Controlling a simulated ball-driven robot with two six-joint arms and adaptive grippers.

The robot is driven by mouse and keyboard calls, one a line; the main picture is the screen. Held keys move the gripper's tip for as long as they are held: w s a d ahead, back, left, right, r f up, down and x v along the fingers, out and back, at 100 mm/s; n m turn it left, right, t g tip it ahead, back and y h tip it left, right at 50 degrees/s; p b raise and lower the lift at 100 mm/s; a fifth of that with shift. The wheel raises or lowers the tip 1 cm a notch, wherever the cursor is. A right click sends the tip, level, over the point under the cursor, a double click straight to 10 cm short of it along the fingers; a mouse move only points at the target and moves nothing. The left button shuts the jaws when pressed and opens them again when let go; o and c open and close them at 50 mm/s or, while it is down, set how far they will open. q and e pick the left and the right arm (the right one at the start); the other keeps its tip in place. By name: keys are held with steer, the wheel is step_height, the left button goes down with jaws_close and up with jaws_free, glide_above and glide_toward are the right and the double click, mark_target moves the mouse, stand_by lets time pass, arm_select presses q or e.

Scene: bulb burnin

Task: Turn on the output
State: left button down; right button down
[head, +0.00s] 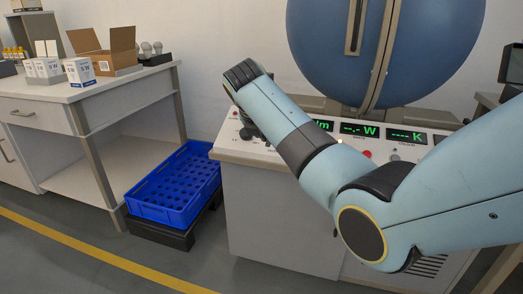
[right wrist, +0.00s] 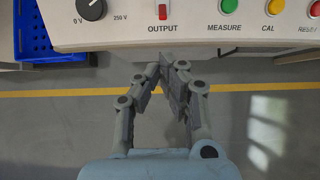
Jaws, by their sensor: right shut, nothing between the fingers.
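The OUTPUT switch, a small red rocker (right wrist: 163,12) in a white surround, sits on the light control panel (right wrist: 120,34) in the right wrist view. The word OUTPUT is printed below it. My right gripper (right wrist: 172,62) is shut and empty. In the picture its fingertips lie just below the panel's front edge, under the OUTPUT label and apart from the switch. In the head view my right arm crosses the console (head: 285,232) and hides the switch; the right gripper cannot be made out there. My left gripper is in neither view.
A black knob (right wrist: 91,9) marked 0 V to 250 V is left of the switch; green (right wrist: 224,7) and yellow (right wrist: 274,7) buttons are right. A big blue sphere (head: 400,45) stands behind. A blue crate (head: 165,215) and a bench (head: 100,88) stand left.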

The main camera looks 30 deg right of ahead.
steer(key=shift+w+r, duration=0.15)
steer(key=shift+r, duration=0.1)
steer(key=b, duration=0.3)
glide_toward(273, 153)
step_height(273, 153, down, 2)
steer(key=x, duration=0.2)
steer(key=b+x, duration=0.1)
steer(key=x, duration=0.1)
steer(key=shift+w+d+r, duration=0.1)
steer(key=shift+w+d, duration=0.2)
steer(key=shift+w+d+f+b, duration=0.2)
steer(key=shift+f+b, duration=0.05)
steer(key=shift+b, duration=0.15)
